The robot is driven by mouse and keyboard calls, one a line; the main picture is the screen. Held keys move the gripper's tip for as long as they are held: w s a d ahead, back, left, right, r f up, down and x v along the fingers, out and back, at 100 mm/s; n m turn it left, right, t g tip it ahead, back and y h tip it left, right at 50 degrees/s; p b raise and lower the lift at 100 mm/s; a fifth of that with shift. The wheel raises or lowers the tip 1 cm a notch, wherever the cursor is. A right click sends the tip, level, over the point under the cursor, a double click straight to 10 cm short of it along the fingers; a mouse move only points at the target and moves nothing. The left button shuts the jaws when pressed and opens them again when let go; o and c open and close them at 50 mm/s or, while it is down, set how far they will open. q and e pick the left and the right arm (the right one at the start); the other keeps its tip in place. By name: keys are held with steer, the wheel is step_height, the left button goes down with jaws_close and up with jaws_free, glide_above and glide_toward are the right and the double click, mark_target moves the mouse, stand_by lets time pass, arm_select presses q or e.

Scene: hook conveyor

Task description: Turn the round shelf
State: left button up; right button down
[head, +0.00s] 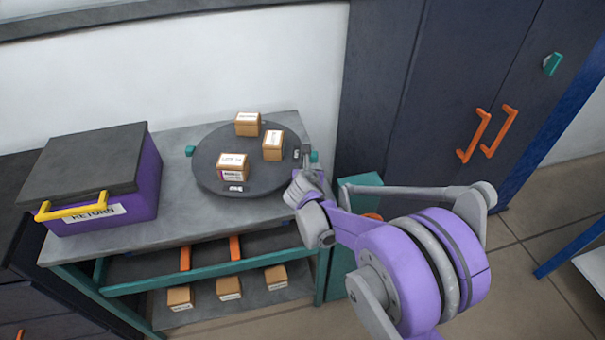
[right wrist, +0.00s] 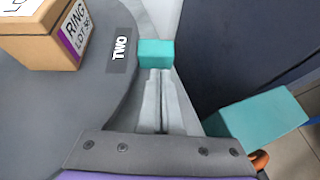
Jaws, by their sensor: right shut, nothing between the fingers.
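The round shelf (head: 245,178) is a dark grey disc on the grey table, with three small cardboard boxes on it. Teal tabs stick out at its left (head: 190,151) and right (head: 314,156) edges. My right gripper (head: 305,165) is shut and empty at the disc's right edge, close to the right teal tab. In the right wrist view the shut fingers (right wrist: 156,85) point at the teal tab (right wrist: 156,53), beside a label reading TWO (right wrist: 120,48). I cannot tell whether they touch it. A box labelled RING (right wrist: 50,35) stands on the disc. My left gripper is not in view.
A purple return bin (head: 100,190) with a dark lid and yellow handle stands on the table's left. Several boxes sit on a lower shelf (head: 210,312). A dark cabinet (head: 400,90) with orange handles stands right. A teal block (right wrist: 258,122) is right of the gripper.

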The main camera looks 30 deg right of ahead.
mark_target(313, 160)
steer(key=w+d, duration=0.1)
steer(key=w+d+b, duration=0.1)
steer(key=shift+w+d, duration=0.2)
steer(key=shift+w, duration=0.1)
steer(key=shift+w+d+b, duration=0.2)
steer(key=shift+w+d, duration=0.25)
steer(key=shift+w, duration=0.2)
steer(key=shift+w+d+b, duration=0.15)
steer(key=shift+w+d, duration=0.3)
steer(key=shift+w, duration=0.2)
steer(key=shift+w+r, duration=0.1)
steer(key=shift+d+r, duration=0.1)
steer(key=shift+r, duration=0.05)
